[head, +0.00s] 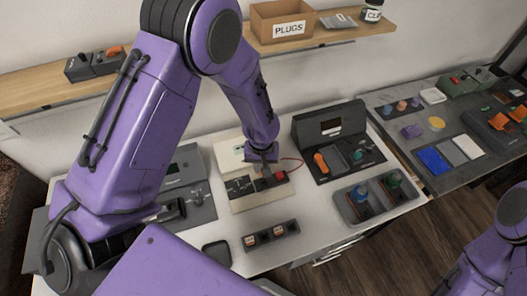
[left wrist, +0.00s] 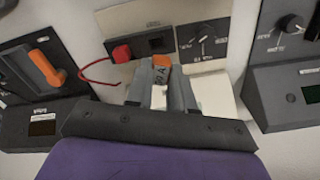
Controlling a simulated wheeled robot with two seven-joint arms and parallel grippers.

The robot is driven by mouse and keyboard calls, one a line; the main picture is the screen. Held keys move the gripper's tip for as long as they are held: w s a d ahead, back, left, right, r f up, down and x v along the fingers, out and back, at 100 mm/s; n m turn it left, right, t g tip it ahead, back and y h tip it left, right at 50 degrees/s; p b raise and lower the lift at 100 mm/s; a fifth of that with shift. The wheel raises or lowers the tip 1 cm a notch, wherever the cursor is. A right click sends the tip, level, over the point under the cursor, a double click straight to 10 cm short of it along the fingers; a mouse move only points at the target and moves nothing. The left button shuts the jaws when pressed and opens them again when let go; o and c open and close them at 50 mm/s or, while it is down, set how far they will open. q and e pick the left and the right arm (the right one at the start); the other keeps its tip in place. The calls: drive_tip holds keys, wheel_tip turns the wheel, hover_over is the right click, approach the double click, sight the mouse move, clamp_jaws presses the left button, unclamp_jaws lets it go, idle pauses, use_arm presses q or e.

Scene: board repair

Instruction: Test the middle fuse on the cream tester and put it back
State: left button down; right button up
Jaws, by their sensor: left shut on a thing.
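The cream tester (head: 238,157) stands on the white bench, with a red plug (left wrist: 121,54) and red lead on its face, and a dial (left wrist: 203,42). My left gripper (head: 264,160) reaches down over the tester's front. In the left wrist view, my left gripper (left wrist: 160,90) is shut on a fuse (left wrist: 162,61) with an orange part and a dark number. I cannot tell whether the fuse touches the tester. The dark fuse holder (head: 270,237) in front shows two pale fuses with a dark gap between them. My right gripper is out of view; only that arm shows at lower right.
A dark unit with an orange handle (head: 321,163) stands right of the tester, and a grey instrument (head: 187,169) left of it. A grey tray with knobbed parts (head: 351,211) is at right front. A shelf with a plugs box (head: 266,25) runs behind.

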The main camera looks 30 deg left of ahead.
use_arm(q)
drive_tip(key=shift+s+d+f+b, duration=0.1)
drive_tip(key=shift+s+f+b, duration=0.05)
drive_tip(key=shift+s+b, duration=0.15)
drive_tip(key=shift+w+d+f+b, duration=0.1)
drive_tip(key=shift+w+f+b, duration=0.05)
drive_tip(key=shift+f+b, duration=0.2)
drive_tip(key=f+b, duration=0.1)
drive_tip(key=w+f+b, duration=0.2)
drive_tip(key=f+b, duration=0.1)
drive_tip(key=shift+a+f, duration=0.1)
drive_tip(key=shift+a, duration=0.1)
drive_tip(key=shift+s, duration=0.35)
drive_tip(key=shift+s+d+f, duration=0.1)
drive_tip(key=shift+f, duration=0.1)
drive_tip(key=shift+w+f, duration=0.25)
drive_tip(key=shift+w, duration=0.05)
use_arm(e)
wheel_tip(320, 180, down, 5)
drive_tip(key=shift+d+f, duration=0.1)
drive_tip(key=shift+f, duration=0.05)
use_arm(q)
drive_tip(key=shift+s+r, duration=0.1)
drive_tip(key=shift+s, duration=0.1)
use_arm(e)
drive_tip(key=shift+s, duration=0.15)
use_arm(q)
drive_tip(key=shift+p, duration=0.4)
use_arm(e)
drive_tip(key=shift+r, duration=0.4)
